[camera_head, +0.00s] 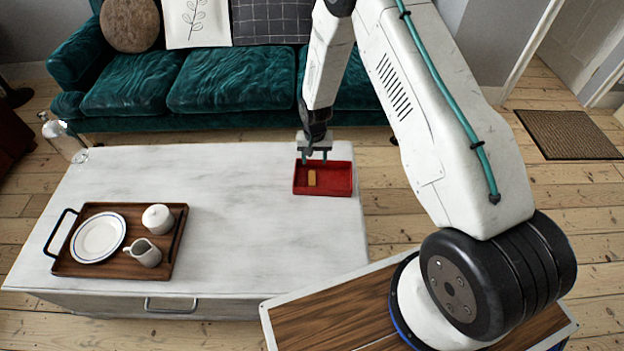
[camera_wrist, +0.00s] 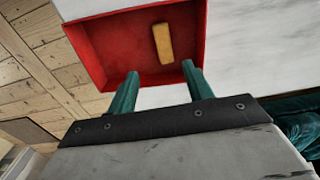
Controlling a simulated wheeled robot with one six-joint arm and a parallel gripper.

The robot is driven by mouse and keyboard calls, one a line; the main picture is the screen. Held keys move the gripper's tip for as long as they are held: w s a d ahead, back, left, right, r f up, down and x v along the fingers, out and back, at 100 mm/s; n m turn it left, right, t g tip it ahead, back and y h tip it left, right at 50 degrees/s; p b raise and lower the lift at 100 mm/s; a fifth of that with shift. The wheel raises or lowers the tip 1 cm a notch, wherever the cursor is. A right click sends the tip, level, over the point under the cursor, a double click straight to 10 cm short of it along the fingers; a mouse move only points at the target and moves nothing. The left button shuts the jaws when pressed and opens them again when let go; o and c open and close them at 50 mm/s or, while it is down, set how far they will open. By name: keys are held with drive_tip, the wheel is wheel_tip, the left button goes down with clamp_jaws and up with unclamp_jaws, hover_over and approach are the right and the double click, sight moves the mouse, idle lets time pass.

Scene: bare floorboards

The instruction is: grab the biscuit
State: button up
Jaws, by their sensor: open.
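The biscuit (camera_head: 311,177) is a small tan bar lying in a red tray (camera_head: 338,188) at the right end of the white table. In the wrist view the biscuit (camera_wrist: 163,43) lies flat on the floor of the red tray (camera_wrist: 108,79), clear of its walls. My gripper (camera_head: 315,157) is over the tray's far edge in the head view. Its two green fingers (camera_wrist: 160,80) are apart with nothing between them, and the biscuit is beyond their tips.
A wooden tray (camera_head: 75,266) with a plate (camera_head: 98,238), a lidded pot (camera_head: 158,219) and a small jug (camera_head: 143,252) stands on the table's left side. A glass bottle (camera_head: 62,138) is at the far left corner. The middle tabletop (camera_head: 235,215) is clear. A green sofa (camera_head: 235,80) stands behind.

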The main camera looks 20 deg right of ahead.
sight(312, 177)
drive_tip(key=f, duration=0.9)
drive_tip(key=shift+a+f, duration=0.25)
drive_tip(key=shift+a, duration=0.15)
drive_tip(key=c, duration=1.1)
